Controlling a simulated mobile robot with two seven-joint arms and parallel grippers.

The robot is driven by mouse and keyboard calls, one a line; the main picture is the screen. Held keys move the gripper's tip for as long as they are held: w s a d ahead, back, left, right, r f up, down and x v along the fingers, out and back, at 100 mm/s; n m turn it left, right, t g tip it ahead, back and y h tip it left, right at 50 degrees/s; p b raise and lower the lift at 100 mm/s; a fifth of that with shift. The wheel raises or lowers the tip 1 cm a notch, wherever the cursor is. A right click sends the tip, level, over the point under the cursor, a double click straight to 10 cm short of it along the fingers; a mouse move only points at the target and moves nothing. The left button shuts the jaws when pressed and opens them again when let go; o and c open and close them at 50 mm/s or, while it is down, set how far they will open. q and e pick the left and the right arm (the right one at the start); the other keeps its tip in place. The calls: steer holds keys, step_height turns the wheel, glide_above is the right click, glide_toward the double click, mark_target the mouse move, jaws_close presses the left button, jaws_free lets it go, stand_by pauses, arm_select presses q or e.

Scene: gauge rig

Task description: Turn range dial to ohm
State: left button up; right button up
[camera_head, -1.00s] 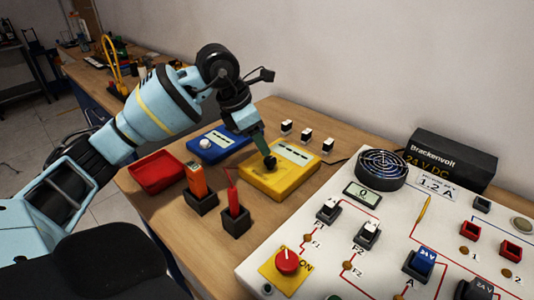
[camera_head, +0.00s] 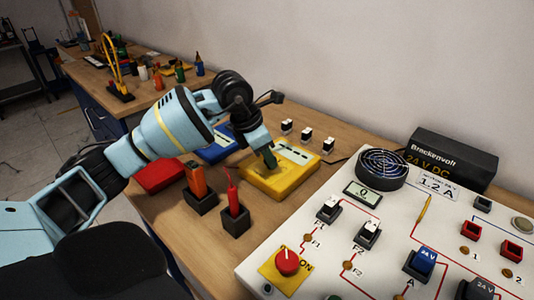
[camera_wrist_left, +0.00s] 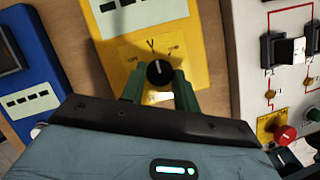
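The yellow meter (camera_head: 282,183) lies on the wooden bench, with a pale display panel on its face. Its black range dial (camera_wrist_left: 158,72) shows in the left wrist view, with its white mark pointing roughly up toward the "V"; "OFF" is printed at left and a small, unreadable label at right. My left gripper (camera_head: 268,158) is over the dial, which it hides in the head view. In the left wrist view, the green fingers of my left gripper (camera_wrist_left: 158,80) are apart on either side of the dial; contact cannot be told. My right gripper is not in view.
A blue meter (camera_head: 216,150) and red tray (camera_head: 160,176) lie left of the yellow meter. The white circuit panel (camera_head: 385,220) fills the right. Small black-and-white blocks (camera_head: 307,134) stand behind.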

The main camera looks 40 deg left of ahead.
arm_select(q)
steer(key=c, duration=0.3)
steer(key=m, duration=0.2)
steer(key=m+g+h, duration=0.1)
steer(key=m, duration=0.2)
steer(key=shift+w+a+r+h, duration=0.1)
steer(key=shift+w+a+h, duration=0.1)
steer(key=shift+h, duration=0.1)
steer(key=shift+w+m+g+h, duration=0.15)
steer(key=shift+m+g, duration=0.35)
steer(key=shift+m, duration=0.7)
steer(key=shift+m+g+h, duration=0.15)
steer(key=shift+m+g, duration=0.35)
steer(key=shift+m, duration=0.7)
steer(key=o, duration=0.9)
steer(key=shift+o, duration=0.2)
